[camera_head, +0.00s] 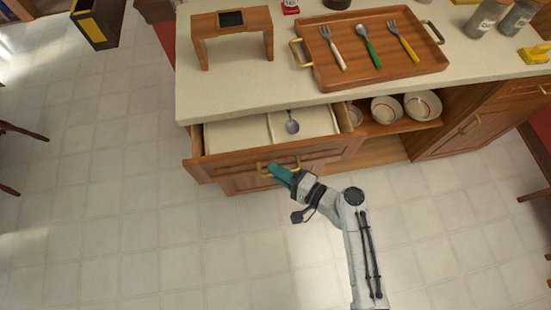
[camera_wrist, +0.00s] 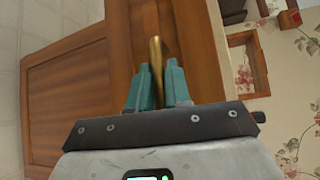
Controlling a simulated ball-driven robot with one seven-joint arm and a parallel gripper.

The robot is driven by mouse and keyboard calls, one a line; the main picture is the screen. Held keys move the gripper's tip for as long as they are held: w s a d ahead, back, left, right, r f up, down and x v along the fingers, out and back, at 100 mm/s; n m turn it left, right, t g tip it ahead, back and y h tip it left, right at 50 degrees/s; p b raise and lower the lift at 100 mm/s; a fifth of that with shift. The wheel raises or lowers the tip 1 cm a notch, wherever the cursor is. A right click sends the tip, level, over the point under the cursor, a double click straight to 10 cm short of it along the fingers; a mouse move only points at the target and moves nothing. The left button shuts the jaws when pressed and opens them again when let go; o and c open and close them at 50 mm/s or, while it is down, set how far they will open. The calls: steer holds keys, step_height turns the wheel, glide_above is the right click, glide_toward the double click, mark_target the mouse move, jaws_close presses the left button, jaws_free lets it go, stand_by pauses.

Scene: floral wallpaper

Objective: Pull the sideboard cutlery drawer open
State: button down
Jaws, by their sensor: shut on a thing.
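The cutlery drawer (camera_head: 210,164) of the sideboard (camera_head: 382,145) stands partly open, pulled out from under the counter. Inside are pale compartments, and a spoon (camera_head: 292,124) lies in the right part. My gripper (camera_head: 272,168) has teal fingers and is at the drawer front, shut on the brass drawer handle (camera_head: 262,168). In the wrist view, the handle (camera_wrist: 156,58) runs between my gripper's two fingers (camera_wrist: 157,80), with the wooden drawer front behind it. The fingers hide part of the handle.
On the counter (camera_head: 225,100) stand a wooden tray (camera_head: 390,68) with two forks and a spoon, a small wooden stand (camera_head: 232,24) and grey jars (camera_head: 500,15). Bowls (camera_head: 387,109) sit on an open shelf right of the drawer. The tiled floor (camera_head: 120,220) before the sideboard is clear.

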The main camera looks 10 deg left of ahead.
steer(key=s+d, duration=0.3)
steer(key=s, duration=0.9)
steer(key=s+d+p, duration=0.1)
steer(key=s+d, duration=0.3)
steer(key=s, duration=0.8)
steer(key=c, duration=1.2)
jaws_free()
steer(key=b+v, duration=0.2)
steer(key=v, duration=0.8)
steer(key=shift+s+d, duration=0.2)
steer(key=shift+d, duration=0.15)
steer(key=shift+a+f, duration=0.1)
